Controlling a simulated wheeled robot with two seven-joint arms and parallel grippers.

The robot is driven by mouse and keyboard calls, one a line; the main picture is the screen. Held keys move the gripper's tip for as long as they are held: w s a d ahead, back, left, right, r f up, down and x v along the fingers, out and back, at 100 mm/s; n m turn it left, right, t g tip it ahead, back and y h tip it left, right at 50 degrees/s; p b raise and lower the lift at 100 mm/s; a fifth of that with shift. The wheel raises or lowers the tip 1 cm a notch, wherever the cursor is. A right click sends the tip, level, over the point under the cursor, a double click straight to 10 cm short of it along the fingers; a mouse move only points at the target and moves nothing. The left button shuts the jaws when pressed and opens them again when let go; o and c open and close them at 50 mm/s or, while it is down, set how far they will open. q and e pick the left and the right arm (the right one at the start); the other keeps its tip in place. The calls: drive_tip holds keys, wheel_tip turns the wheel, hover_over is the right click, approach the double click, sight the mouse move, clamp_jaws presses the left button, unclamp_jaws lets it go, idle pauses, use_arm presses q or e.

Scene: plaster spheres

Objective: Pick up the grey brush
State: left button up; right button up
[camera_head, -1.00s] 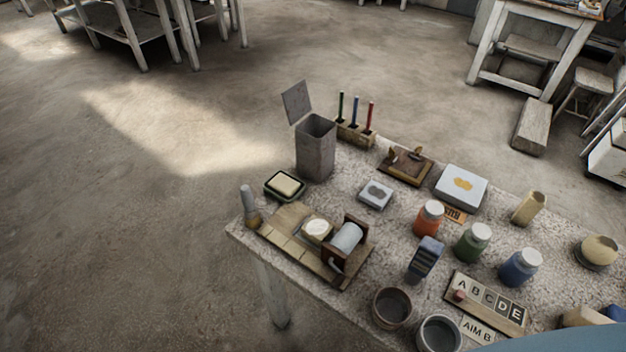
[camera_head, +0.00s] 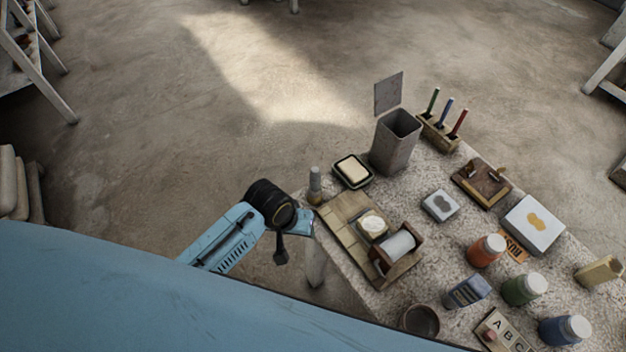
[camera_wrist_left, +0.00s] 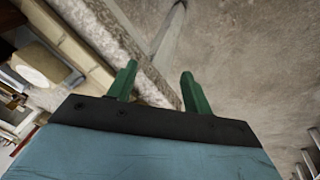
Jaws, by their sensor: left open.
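The grey brush (camera_head: 315,182) stands upright at the left corner of the table, its grey handle up and its brownish bristle end down. My left gripper (camera_head: 303,224) is at the table's left edge, just below the brush in the head view and apart from it. In the left wrist view its two green fingers (camera_wrist_left: 160,88) are spread with nothing between them, over the table edge and floor. I cannot make out the brush in the wrist view. My right gripper is not in view.
A tan board (camera_head: 345,222) and a wooden roller holder (camera_head: 406,267) stand right of the brush. A soap dish (camera_head: 353,171) and a tall grey bin (camera_head: 394,145) are behind. Several paint jars stand farther right. The floor left of the table is clear.

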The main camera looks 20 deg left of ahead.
use_arm(q)
drive_tip(key=n+p, duration=0.2)
approach(315, 170)
drive_tip(key=s+d+f, duration=0.3)
drive_tip(key=d, duration=0.1)
drive_tip(key=w+a+r+n+g+y, duration=0.1)
drive_tip(key=w+a+r+n+y, duration=0.15)
drive_tip(key=w+r, duration=0.2)
drive_tip(key=shift+n, duration=0.25)
drive_tip(key=f, duration=0.5)
drive_tip(key=w+f+b, duration=0.1)
drive_tip(key=f, duration=0.2)
drive_tip(key=shift+f, duration=2.8)
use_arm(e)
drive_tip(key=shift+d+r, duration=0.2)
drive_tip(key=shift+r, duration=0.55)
use_arm(q)
drive_tip(key=shift+c, duration=0.2)
drive_tip(key=c, duration=1)
